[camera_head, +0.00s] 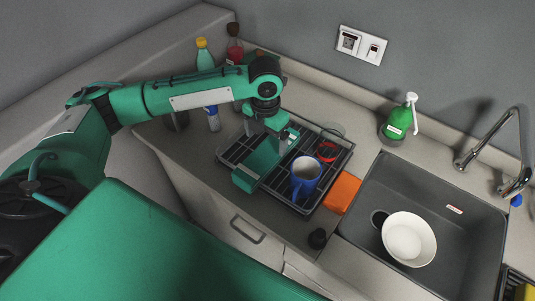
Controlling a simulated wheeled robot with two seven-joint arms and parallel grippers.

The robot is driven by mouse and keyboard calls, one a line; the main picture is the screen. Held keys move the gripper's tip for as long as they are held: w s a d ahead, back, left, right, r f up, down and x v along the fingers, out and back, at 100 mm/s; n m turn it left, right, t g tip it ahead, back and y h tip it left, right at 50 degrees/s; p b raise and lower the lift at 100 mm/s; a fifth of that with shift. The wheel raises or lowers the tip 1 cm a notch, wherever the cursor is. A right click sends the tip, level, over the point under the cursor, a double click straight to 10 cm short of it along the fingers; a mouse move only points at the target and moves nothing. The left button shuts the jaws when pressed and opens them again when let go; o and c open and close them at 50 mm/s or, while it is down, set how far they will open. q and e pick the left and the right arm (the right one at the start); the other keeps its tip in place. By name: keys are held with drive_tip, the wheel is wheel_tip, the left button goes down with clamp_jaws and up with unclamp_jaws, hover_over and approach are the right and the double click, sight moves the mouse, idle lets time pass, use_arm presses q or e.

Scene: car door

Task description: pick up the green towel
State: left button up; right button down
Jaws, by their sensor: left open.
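A flat green piece that looks like the green towel (259,166) lies over the left part of the black dish rack (332,172). Its near end hangs at the rack's front left edge. My left gripper (268,130) points down at the towel's far end. It is open. I cannot tell whether its fingers touch the towel. The gripper and forearm hide part of the rack's far side. My right gripper is not in view.
A blue mug (305,180) and a red-rimmed glass (328,149) stand in the rack. An orange cloth or sponge (342,193) lies right of it. A sink (440,185) holds a white bowl (409,239). Bottles (204,57) stand behind my arm; a green soap dispenser (398,121) stands behind the sink.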

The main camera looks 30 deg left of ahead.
sight(268, 151)
use_arm(q)
drive_tip(key=shift+f, duration=0.95)
drive_tip(key=shift+d+f+p, duration=0.15)
drive_tip(key=shift+f+p, duration=0.35)
drive_tip(key=shift+f, duration=0.1)
wheel_tip(268, 151, down, 4)
drive_tip(key=shift+w+d+r+p, duration=0.1)
drive_tip(key=shift+w+r+p, duration=0.1)
drive_tip(key=shift+p, duration=0.4)
drive_tip(key=shift+f, duration=0.35)
drive_tip(key=shift+c, duration=0.4)
drive_tip(key=c, duration=1.1)
